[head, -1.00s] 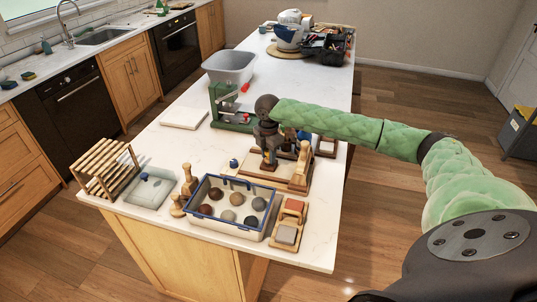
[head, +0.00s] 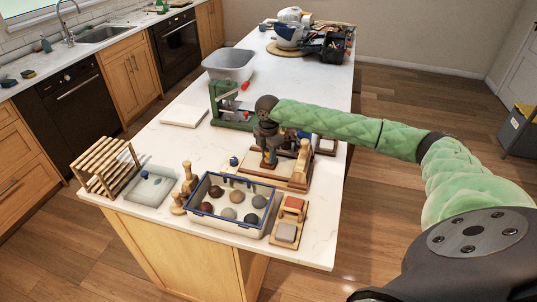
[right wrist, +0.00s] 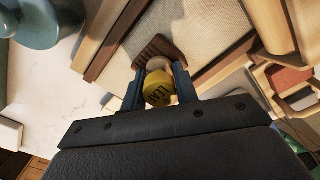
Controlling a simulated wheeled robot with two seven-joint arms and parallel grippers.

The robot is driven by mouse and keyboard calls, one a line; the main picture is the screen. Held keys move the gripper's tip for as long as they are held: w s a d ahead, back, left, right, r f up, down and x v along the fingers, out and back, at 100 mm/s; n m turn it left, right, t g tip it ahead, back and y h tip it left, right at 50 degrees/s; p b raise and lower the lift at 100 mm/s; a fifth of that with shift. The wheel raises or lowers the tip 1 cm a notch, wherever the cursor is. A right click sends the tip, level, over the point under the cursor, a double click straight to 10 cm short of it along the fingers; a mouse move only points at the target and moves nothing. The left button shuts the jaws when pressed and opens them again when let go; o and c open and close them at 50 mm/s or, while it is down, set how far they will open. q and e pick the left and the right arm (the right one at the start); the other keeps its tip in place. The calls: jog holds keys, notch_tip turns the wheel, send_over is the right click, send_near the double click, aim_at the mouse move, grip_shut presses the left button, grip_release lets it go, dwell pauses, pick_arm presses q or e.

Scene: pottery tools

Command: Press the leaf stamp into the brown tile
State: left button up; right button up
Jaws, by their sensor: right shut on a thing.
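My right gripper (right wrist: 160,84) is shut on the leaf stamp (right wrist: 158,88), whose yellow top with dark lettering faces the right wrist camera. A pale part of the stamp shows beyond the yellow top. The brown tile (right wrist: 151,50) lies on a light woven surface (right wrist: 205,25), directly beyond the stamp in that view. The stamp overlaps the tile's near part, and its stamping face is hidden, so I cannot tell whether it touches. In the head view my right gripper (head: 269,157) points down over the wooden-edged board (head: 296,183). My left gripper is not in view.
A blue-rimmed bin (head: 205,218) with several clay balls stands in front of the board. A wooden tray with coloured blocks (head: 287,232) is beside it. A green press (head: 220,101) stands behind. A slatted wooden rack (head: 100,170) is at left.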

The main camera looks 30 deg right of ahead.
jog(key=shift+f, duration=0.1)
dwell(0.3)
jog(key=shift+r+p, duration=2.55)
jog(key=shift+r, duration=0.5)
